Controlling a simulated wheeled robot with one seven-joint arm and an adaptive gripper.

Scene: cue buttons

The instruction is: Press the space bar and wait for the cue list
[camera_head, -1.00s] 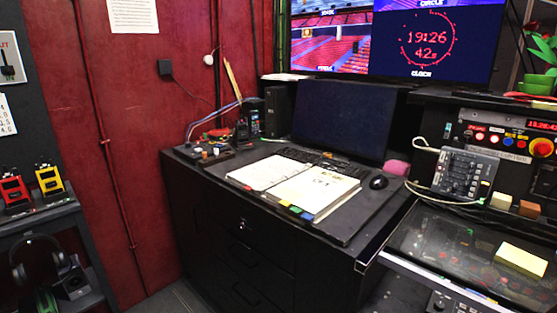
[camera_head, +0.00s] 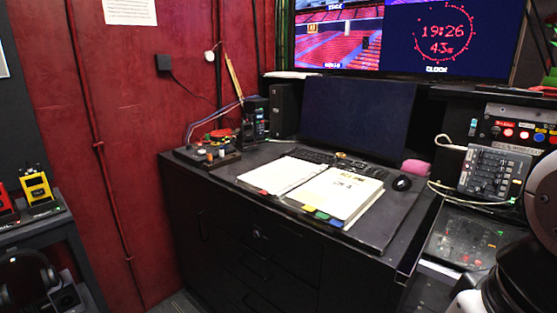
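A black keyboard (camera_head: 312,156) lies on the dark desk, behind an open binder (camera_head: 338,192) and in front of a dark monitor (camera_head: 357,117). The space bar is too small to make out, and the binder's upper edge lies close to the keyboard's front. The dark monitor shows no list. Part of my arm shows at the lower right edge. My gripper cannot be made out in this view.
A mouse (camera_head: 402,183) and a pink item (camera_head: 416,168) lie right of the binder. A small control box (camera_head: 494,172) with a white cable stands further right. A large screen (camera_head: 440,38) above shows a red clock. A device board (camera_head: 208,154) sits at the desk's left.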

